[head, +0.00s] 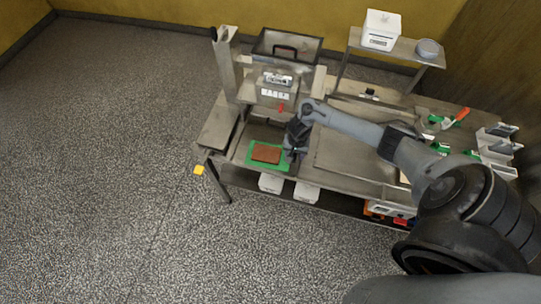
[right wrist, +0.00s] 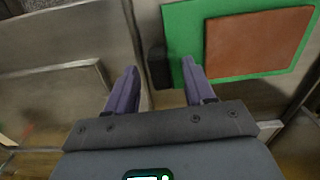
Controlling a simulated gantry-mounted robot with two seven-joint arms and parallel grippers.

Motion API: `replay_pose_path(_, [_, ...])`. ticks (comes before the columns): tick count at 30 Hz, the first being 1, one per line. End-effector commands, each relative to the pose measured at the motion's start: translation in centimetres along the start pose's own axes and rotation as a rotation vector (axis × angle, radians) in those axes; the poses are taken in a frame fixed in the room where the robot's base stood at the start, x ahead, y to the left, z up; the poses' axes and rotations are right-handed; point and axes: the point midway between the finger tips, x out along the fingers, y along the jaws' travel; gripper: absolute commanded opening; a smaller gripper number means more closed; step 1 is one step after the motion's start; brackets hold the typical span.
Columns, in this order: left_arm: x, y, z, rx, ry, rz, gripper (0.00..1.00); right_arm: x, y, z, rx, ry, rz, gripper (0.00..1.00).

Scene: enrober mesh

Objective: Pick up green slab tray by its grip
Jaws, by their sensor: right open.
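The green slab tray (head: 268,167) lies flat on the steel bench with a brown slab (head: 265,152) on it. In the right wrist view the green tray (right wrist: 184,28) fills the upper right, with the brown slab (right wrist: 258,42) on top. A dark block, seemingly the tray's grip (right wrist: 159,68), sticks out from its near left edge. My right gripper (head: 292,155) is at the tray's right side in the head view. In the wrist view its fingers (right wrist: 160,66) are open, with the dark grip showing between the tips; contact cannot be told. My left gripper is not in view.
A steel machine with a hopper (head: 287,47) stands behind the tray. White bins (head: 271,183) sit on the shelf below the bench front. A raised shelf (head: 405,48) holds a white box. Green-handled tools (head: 440,122) lie at the right. Floor is open at left.

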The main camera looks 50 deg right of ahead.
Motion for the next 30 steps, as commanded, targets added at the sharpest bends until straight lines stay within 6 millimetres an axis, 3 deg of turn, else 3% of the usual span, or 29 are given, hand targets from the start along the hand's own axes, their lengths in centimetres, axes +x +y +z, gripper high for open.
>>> replay_pose_path(8, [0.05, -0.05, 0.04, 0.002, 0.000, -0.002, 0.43, 0.33, -0.04, 0.00, 0.000, 0.001, -0.001, 0.53])
replay_pose_path(19, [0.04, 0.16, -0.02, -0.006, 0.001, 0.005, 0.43, 0.31, -0.02, 0.00, 0.000, 0.001, -0.001, 0.00])
replay_pose_path(30, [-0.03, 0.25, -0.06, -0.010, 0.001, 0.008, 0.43, 0.07, -0.04, -0.04, 0.000, 0.001, -0.001, 0.00])
